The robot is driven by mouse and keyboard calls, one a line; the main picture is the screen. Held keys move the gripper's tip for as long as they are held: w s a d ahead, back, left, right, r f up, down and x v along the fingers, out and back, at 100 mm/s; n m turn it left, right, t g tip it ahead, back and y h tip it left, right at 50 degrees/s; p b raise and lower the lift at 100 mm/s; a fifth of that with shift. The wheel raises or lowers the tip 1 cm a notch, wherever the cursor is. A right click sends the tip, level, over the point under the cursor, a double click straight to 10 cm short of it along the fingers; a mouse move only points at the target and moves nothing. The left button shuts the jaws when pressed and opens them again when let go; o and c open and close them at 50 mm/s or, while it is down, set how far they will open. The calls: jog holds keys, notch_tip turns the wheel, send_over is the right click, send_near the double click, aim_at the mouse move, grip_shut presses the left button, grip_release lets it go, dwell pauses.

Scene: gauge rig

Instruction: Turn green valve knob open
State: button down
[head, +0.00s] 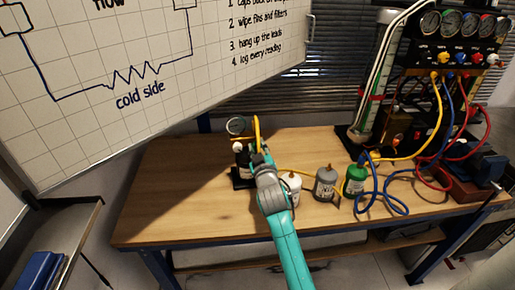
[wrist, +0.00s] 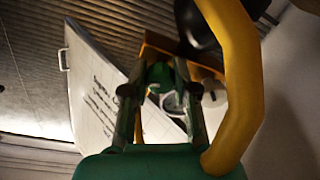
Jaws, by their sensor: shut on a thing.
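My teal arm reaches over the bench in the head view, and my gripper (head: 260,158) is at the front right of a small black device with a round gauge (head: 237,125) on top. In the wrist view my gripper (wrist: 168,84) has its two fingers on either side of a small green part, which looks like the green valve knob (wrist: 168,72). The fingers are shut on it. The knob is hidden behind my gripper in the head view. How far the knob is turned cannot be told.
A yellow hose (wrist: 238,85) passes close beside my gripper. White, grey (head: 325,184) and green (head: 355,180) canisters stand to the right on the wooden bench (head: 165,200). Blue and red hoses hang from a gauge panel (head: 450,50). The bench's left side is clear.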

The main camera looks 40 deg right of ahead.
jog(key=c, duration=0.9)
grip_release()
jog(key=v, duration=1.2)
